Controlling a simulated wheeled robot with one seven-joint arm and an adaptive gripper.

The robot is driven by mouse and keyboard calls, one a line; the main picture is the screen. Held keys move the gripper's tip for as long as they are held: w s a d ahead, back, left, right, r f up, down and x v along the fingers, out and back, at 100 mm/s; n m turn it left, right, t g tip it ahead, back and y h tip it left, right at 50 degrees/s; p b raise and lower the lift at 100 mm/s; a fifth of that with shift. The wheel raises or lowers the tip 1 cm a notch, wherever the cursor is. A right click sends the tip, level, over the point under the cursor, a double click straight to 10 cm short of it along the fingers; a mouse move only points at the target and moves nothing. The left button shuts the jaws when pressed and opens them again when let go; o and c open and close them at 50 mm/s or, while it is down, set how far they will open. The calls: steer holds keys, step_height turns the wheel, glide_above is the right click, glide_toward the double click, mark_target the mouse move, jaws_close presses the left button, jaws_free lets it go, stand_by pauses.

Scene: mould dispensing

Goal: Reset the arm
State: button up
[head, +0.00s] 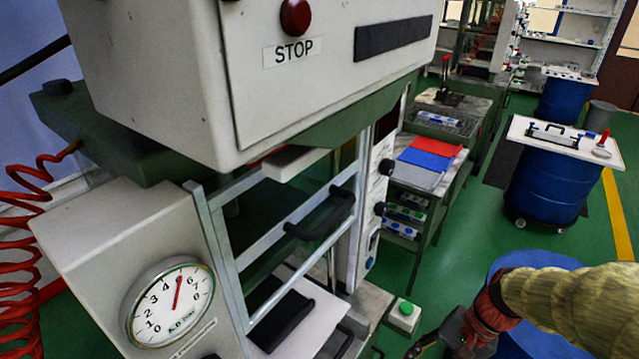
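My arm enters from the right edge of the head view in a beige sleeve with a red cuff near its end. My gripper (428,346) is a dark shape at the bottom edge, cut off by the frame. Whether its fingers are open or shut, or hold anything, I cannot tell. It is to the right of the press machine (165,85) and apart from its frame. A blue drum (520,262) stands behind and below my arm, partly hidden by it.
The machine has a red STOP button (296,16), a round gauge (168,302) and a sliding guard with a black handle (322,212). A green button box (404,316) is near my gripper. A cart (440,190) and a board-topped drum (548,185) stand beyond. Green floor (455,230) lies between.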

steer(key=s+a+r+n+t+h, duration=0.1)
steer(key=r+n+t+h, duration=0.1)
steer(key=r, duration=0.6)
steer(key=s+a+r+n+t+h, duration=0.1)
steer(key=s+r+n+t+h, duration=0.1)
steer(key=r+n, duration=0.4)
step_height(320, 180, up, 3)
steer(key=t+h, duration=0.1)
steer(key=t, duration=0.1)
steer(key=shift+a+t, duration=0.3)
steer(key=shift+a, duration=0.05)
steer(key=shift+s, duration=0.1)
steer(key=shift+c, duration=0.4)
